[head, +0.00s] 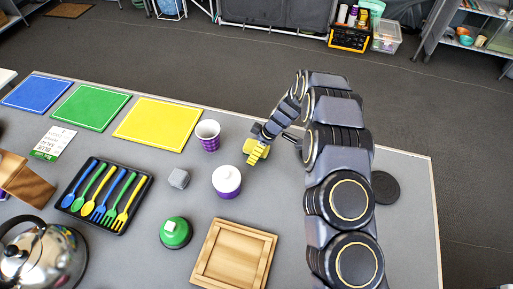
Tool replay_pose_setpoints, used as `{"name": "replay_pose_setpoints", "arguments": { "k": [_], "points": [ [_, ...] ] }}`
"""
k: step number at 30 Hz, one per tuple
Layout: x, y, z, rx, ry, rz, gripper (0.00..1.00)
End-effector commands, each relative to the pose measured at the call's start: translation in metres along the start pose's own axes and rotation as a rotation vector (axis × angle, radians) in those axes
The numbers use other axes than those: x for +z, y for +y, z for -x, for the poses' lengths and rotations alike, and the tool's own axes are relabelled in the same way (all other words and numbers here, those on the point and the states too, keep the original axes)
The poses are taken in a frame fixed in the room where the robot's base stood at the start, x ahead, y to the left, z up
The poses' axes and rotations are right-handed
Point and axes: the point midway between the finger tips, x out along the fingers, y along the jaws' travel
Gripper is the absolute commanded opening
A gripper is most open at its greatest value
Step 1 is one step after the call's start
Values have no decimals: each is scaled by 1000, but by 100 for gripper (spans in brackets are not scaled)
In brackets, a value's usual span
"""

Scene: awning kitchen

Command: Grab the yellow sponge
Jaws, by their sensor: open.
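A small yellow shape, which looks like the yellow sponge (255,153), shows on the grey table right of the purple-and-white cup. My gripper (261,138) is at the far end of my arm, right at the upper side of this yellow shape. The gripper is open. It overlaps part of the yellow shape in this view, and the fingertips are too small to make out clearly. I cannot tell whether they touch it or are around it.
A grey cube (178,178), green-topped round item (175,232), wooden tray (272,240) and cutlery tray (141,207) lie nearby. A dark disc (385,188) lies right of my arm.

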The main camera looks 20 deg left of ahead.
Motion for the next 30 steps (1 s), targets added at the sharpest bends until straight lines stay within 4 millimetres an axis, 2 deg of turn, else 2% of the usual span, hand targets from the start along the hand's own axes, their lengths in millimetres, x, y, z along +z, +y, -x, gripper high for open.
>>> {"name": "replay_pose_setpoints", "arguments": {
  "k": [4,5,6,8,23,26,30],
  "points": [
    [0,0,1,1,1,0,84],
    [0,0,1,1,1,0,72],
    [0,0,1,1,1,0,55],
    [0,0,1,1,1,0,32],
    [-3,0,6,2,2,0,31],
    [-6,1,16,3,2,1,31],
    [-12,-4,39,2,2,-1,31]
  ]
}}
